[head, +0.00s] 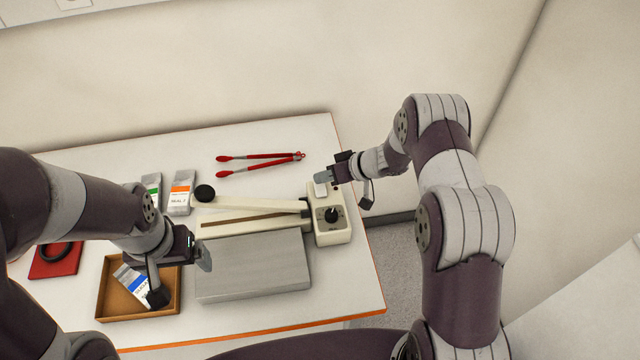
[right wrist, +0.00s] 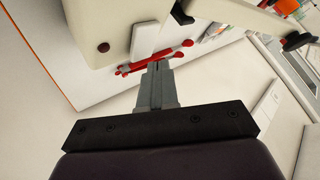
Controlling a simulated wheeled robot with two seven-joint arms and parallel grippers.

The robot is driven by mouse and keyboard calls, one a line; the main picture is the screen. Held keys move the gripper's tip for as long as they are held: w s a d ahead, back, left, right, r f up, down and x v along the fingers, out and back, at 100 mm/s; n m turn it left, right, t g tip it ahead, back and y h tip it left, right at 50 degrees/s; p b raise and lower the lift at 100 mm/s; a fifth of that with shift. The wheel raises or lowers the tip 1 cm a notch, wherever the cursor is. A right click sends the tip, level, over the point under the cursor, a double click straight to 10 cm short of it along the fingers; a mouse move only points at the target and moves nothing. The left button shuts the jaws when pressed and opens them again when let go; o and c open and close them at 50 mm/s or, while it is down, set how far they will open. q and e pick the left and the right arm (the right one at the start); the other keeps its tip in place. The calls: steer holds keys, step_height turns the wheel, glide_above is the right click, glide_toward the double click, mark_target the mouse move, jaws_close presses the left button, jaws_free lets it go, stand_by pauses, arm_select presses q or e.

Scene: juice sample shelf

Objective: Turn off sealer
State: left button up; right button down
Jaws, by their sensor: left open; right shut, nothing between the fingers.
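The sealer (head: 329,232) is a cream box with a black dial on top and a long arm (head: 250,203) ending in a black knob. The arm is raised a little above the base strip. My right gripper (head: 321,179) is shut and empty at the back end of the box, close to a white switch-like part. In the right wrist view its fingers (right wrist: 158,66) point toward the box (right wrist: 85,22), which shows a dark red round spot (right wrist: 103,47) and a white plate (right wrist: 116,40). I cannot tell whether they touch. My left gripper (head: 203,257) is open and empty beside the grey platform.
A grey platform (head: 255,270) lies in front of the sealer. Red tongs (head: 262,164) lie behind it. A brown tray (head: 108,308) holds a blue-labelled pouch (head: 134,284). A red mat (head: 45,266) holds a black ring.

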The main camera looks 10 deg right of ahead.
mark_target(325, 189)
steer(key=shift+f, duration=0.1)
stand_by(0.6)
steer(key=shift+w+f, duration=0.1)
steer(key=shift+f, duration=0.2)
steer(key=shift+f, duration=0.3)
stand_by(0.4)
steer(key=shift+r, duration=0.15)
steer(key=shift+r+p, duration=0.6)
steer(key=r+p, duration=0.3)
steer(key=s+r+p, duration=0.1)
steer(key=r+p, duration=0.1)
stand_by(0.4)
